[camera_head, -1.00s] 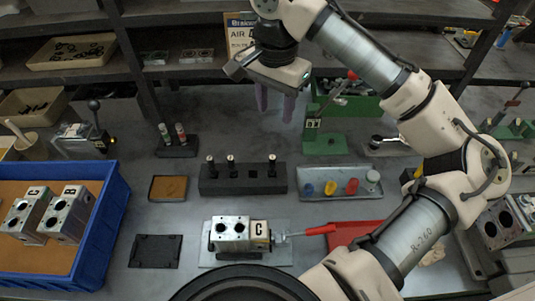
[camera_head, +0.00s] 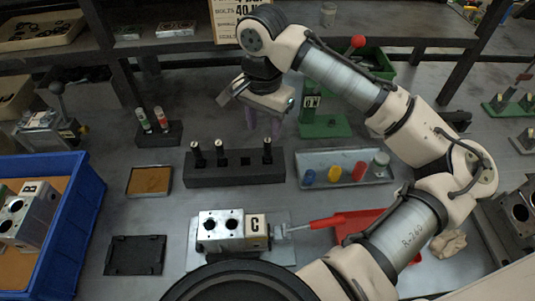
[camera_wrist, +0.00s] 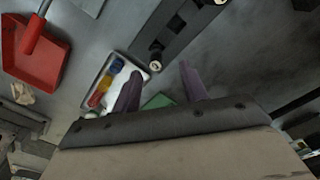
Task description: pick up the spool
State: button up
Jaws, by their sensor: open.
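Three dark spools with pale tops stand upright in a long black rack (camera_head: 236,178): a left one (camera_head: 196,152), a middle one (camera_head: 221,152) and a right one (camera_head: 267,150). A dark empty-looking hole sits between the middle and right spools. My gripper (camera_head: 264,127) hangs behind the rack near its right end, its purple fingers apart and empty. In the wrist view my gripper (camera_wrist: 162,78) points past the rack (camera_wrist: 185,25). A pale spool top (camera_wrist: 155,65) shows close to the fingers, not between them.
A grey tray (camera_head: 325,181) with coloured caps lies right of the rack. A green press stand (camera_head: 322,125) stands behind it. A stand with two tubes (camera_head: 158,133) is at left. A valve block (camera_head: 220,228) marked C and a red dustpan (camera_head: 365,222) are in front. A blue bin (camera_head: 82,200) is far left.

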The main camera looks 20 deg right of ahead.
aim_at(267, 140)
notch_tip(267, 140, down, 2)
jog(key=f, duration=0.1)
jog(key=f+p, duration=0.1)
jog(key=f, duration=0.2)
jog(key=shift+s+d+f, duration=0.2)
jog(key=shift+d+f, duration=0.1)
jog(key=shift+d, duration=0.05)
jog(key=shift+f, duration=0.45)
grip_shut()
